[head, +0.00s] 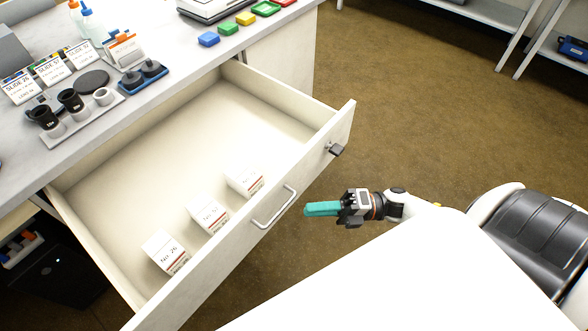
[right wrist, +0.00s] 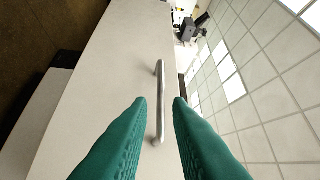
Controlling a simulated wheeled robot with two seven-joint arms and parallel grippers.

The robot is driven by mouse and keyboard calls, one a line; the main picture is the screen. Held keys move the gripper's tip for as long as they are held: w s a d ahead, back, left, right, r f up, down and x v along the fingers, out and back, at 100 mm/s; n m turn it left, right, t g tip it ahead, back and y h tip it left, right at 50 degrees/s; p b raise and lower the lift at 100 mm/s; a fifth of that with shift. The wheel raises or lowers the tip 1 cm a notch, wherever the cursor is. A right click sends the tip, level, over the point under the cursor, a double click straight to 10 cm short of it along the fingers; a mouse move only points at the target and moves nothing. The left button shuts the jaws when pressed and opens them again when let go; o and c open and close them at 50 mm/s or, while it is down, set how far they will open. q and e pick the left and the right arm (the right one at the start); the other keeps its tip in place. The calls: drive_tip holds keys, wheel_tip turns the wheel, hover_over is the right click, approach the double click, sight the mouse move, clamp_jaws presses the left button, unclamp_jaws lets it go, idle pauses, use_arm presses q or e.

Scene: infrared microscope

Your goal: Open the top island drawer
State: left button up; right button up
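The top island drawer (head: 230,250) is pulled well out from the counter, and its inside shows. Its metal bar handle (head: 274,208) is on the front panel; it also shows in the right wrist view (right wrist: 160,100). My right gripper (head: 308,209) has teal fingers and is just right of the handle, apart from it in the head view. In the right wrist view the two fingers (right wrist: 160,102) are spread, with the handle ahead between their tips and nothing gripped. My left gripper is not in view.
Several white labelled boxes (head: 208,215) stand in the drawer. A dark lock or knob (head: 335,149) sticks out of the drawer front. The counter (head: 180,90) holds slide boxes, eyepieces and coloured blocks. Brown floor (head: 420,100) is clear to the right.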

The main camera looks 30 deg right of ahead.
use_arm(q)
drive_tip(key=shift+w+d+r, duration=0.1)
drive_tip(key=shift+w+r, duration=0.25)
use_arm(e)
drive_tip(key=shift+v, duration=1.7)
drive_tip(key=shift+w, duration=0.1)
